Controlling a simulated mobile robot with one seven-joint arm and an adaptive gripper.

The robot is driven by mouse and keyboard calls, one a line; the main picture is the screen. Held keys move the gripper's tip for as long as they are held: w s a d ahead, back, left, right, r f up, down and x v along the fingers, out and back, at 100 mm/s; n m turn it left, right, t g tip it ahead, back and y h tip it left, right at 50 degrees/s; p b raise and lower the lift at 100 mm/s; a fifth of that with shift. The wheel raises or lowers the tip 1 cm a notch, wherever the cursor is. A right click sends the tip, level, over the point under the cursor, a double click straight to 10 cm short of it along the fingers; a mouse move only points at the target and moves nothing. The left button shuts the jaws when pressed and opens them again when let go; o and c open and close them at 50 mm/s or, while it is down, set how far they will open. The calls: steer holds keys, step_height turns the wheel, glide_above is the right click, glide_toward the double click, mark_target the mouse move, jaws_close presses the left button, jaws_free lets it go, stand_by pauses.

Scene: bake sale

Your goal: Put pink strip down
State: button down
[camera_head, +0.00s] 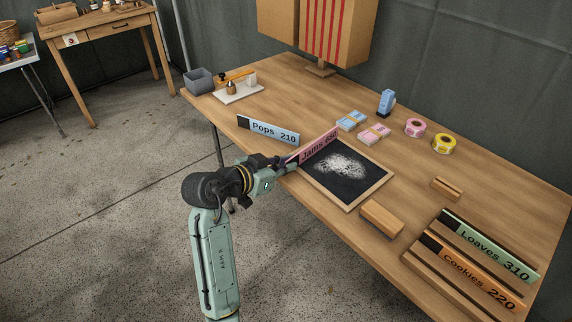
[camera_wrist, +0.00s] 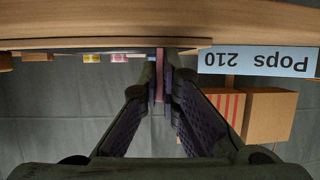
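The pink strip (camera_head: 319,146), lettered "Jams", is held in my gripper (camera_head: 291,163) above the near edge of the table, over the left end of the chalkboard (camera_head: 365,187). In the wrist view the strip (camera_wrist: 159,85) shows edge-on between the fingertips of my gripper (camera_wrist: 160,84), which are closed in on it. The blue strip (camera_head: 267,130), lettered "Pops 210", stands on the table to the left; it also shows in the wrist view (camera_wrist: 258,61). Whether the pink strip touches the board is unclear.
A slotted wooden rack (camera_head: 436,265) at the right front holds the green "Loaves 310" strip (camera_head: 485,247) and orange "Cookies 220" strip (camera_head: 476,275). A wooden block (camera_head: 382,218) lies by the chalkboard. Tape rolls and card stacks sit behind.

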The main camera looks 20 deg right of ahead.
steer(key=shift+f, duration=0.2)
steer(key=c, duration=1.8)
jaws_free()
steer(key=shift+r, duration=0.1)
steer(key=shift+r, duration=0.25)
steer(key=b+v, duration=0.3)
steer(key=v, duration=0.9)
